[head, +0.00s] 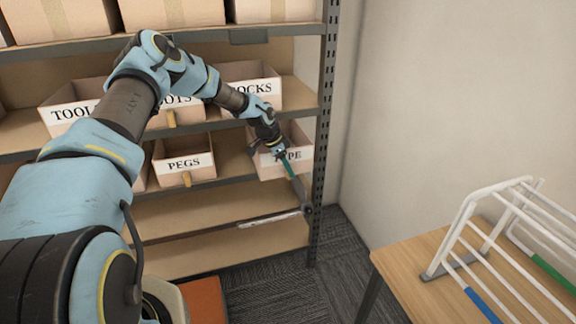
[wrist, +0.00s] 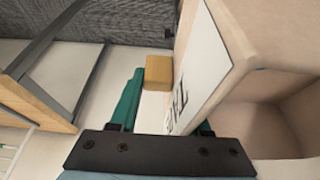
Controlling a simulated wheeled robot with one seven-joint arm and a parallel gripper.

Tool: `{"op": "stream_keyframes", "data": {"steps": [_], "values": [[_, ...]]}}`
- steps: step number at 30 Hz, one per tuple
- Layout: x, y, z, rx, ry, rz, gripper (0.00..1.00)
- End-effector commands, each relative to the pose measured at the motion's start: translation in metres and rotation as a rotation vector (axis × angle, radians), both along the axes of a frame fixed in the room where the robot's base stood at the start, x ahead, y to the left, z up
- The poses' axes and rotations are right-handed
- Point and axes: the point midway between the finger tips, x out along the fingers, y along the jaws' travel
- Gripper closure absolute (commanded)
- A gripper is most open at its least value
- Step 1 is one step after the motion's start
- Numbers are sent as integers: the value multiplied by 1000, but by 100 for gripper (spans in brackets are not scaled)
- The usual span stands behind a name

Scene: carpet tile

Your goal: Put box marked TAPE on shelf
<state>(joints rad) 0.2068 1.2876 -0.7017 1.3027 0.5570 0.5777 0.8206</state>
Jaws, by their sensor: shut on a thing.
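The box marked TAPE (head: 266,168) is a pale open bin at the right end of the shelf row with the PEGS box. Its label is partly covered by my gripper (head: 288,166), which is at its front. In the wrist view the TAPE box (wrist: 235,45) fills the right side, tilted in the picture, with its label and hollow inside showing. My gripper (wrist: 165,112) is shut on the TAPE box, teal fingers beside its front wall. The shelf (head: 232,166) is a wooden board with a dark edge. I cannot tell whether the box rests fully on it.
The PEGS box (head: 184,163) stands left of the TAPE box. Boxes marked TOOLS (head: 70,112) and another ending in OCKS (head: 255,88) stand one shelf above. A dark upright post (head: 325,110) is close on the right. A wooden table (head: 410,262) with a white rack (head: 470,205) stands at right.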

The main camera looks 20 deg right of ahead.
Motion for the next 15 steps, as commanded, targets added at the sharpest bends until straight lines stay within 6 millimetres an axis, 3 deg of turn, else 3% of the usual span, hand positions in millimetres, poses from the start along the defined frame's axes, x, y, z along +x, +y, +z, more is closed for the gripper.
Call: {"op": "stream_keyframes", "data": {"steps": [13, 14, 15], "values": [[0, -1, -8, -1, -2, 0, 100], [0, 0, -7, -1, -1, 0, 51], [0, 0, -7, -1, -1, 0, 46]]}}
